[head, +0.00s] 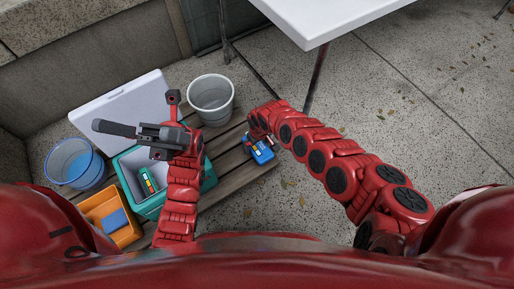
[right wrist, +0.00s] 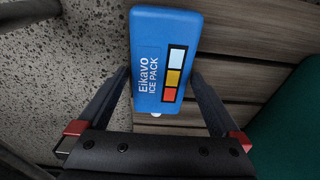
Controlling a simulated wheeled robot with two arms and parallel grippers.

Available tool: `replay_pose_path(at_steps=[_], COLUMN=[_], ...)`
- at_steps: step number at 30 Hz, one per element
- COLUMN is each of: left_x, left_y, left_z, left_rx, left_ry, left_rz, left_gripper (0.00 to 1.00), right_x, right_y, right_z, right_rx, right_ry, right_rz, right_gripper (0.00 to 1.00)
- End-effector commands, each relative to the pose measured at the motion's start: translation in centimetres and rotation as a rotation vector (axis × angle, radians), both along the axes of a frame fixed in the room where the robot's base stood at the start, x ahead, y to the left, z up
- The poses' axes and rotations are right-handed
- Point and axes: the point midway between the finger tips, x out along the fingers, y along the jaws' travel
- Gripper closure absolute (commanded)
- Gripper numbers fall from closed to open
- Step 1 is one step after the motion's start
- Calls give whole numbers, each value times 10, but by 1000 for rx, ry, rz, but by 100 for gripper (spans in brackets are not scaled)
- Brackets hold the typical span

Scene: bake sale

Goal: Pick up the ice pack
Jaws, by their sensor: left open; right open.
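The blue ice pack (head: 263,151) lies on wooden slats near the right end of the slatted platform. In the right wrist view the ice pack (right wrist: 150,100) shows its "Eikavo ICE PACK" label and white, yellow and red squares. My right gripper (right wrist: 160,76) is open, with one finger on each side of the pack's near end. The fingers look apart from the pack, but contact is hard to judge. In the head view my right gripper (head: 260,138) is at the pack and partly hidden by the arm. My left gripper (head: 118,131) is open and empty above the cooler.
A teal cooler (head: 209,180) holds a green pack (head: 148,180). A white lid (head: 115,105), a blue bucket (head: 90,172), a grey bucket (head: 211,108) and an orange bin (head: 128,236) stand around it. A white table (head: 320,15) is behind.

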Motion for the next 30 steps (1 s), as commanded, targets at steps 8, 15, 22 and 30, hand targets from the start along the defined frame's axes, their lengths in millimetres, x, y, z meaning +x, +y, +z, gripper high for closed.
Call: replay_pose_path(at_steps=[8, 15, 22, 30], left_x=[-8, -7, -7, -7], left_y=[4, 4, 4, 4], left_z=[7, 7, 7, 7], left_rx=[-29, -29, -28, -28], left_ry=[-49, -47, -47, -47], left_rz=[-18, -17, -16, -16], left_gripper=[0, 0, 0, 0], right_x=[0, 0, 0, 0], right_y=[0, 0, -1, 0], right_z=[-2, -2, -2, -2], right_rx=[0, 0, -1, -1], right_ry=[0, 0, 1, -1], right_rz=[0, 0, 0, 0], right_gripper=[0, 27, 68, 91])
